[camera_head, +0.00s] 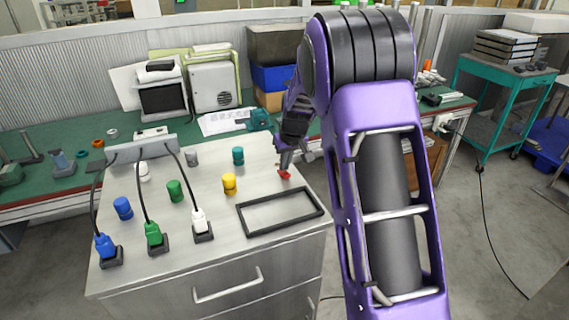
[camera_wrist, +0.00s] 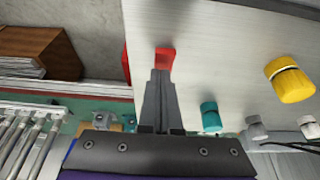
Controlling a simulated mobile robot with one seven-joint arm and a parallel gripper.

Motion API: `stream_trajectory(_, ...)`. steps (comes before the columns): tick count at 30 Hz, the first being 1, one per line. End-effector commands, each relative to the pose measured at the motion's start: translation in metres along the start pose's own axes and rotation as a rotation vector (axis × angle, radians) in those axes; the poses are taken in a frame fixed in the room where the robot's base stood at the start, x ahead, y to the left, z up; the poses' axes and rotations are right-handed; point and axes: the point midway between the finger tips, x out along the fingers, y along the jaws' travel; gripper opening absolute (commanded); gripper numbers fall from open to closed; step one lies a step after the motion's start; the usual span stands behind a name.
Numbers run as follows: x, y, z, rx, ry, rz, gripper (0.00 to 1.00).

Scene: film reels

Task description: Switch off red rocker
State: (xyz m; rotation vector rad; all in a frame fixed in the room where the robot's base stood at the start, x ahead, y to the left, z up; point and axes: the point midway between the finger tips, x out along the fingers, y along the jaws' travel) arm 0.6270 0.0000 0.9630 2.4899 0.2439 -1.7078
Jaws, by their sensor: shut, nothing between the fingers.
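The red rocker (camera_head: 284,174) is a small red piece on the light top of the cabinet (camera_head: 215,215), near its right edge in the head view. In the wrist view the red rocker (camera_wrist: 166,55) shows just beyond my fingertips. My gripper (camera_head: 285,164) is shut and empty, pointing down at the rocker; its closed fingers also show in the wrist view (camera_wrist: 161,74). The tips appear to meet or almost meet the rocker; I cannot tell if they touch. The fingers hide part of it, and which way it is tipped is unclear.
A yellow knob (camera_head: 229,183), a teal knob (camera_head: 238,155), a green knob (camera_head: 175,190) and a blue knob (camera_head: 122,207) stand to the left. A black frame (camera_head: 280,211) lies in front. Corded plugs (camera_head: 153,234) stand at the front left.

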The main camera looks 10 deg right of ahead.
Motion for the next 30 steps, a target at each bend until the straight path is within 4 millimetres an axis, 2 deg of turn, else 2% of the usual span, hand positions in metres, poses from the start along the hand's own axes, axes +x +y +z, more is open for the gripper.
stream_trajectory(1, 0.003, 0.0, 0.008, 0.001, -0.015, -0.003, 0.0)
stream_trajectory(6, 0.001, 0.0, 0.016, 0.001, -0.017, -0.003, 0.0)
stream_trajectory(18, -0.003, 0.0, 0.017, 0.001, -0.019, -0.003, 0.0)
stream_trajectory(23, -0.025, -0.001, 0.007, 0.002, -0.013, -0.003, 0.0)
stream_trajectory(26, -0.048, -0.003, -0.003, 0.0, -0.008, -0.002, 0.0)
stream_trajectory(30, -0.077, -0.002, -0.001, 0.001, -0.003, -0.001, 0.0)
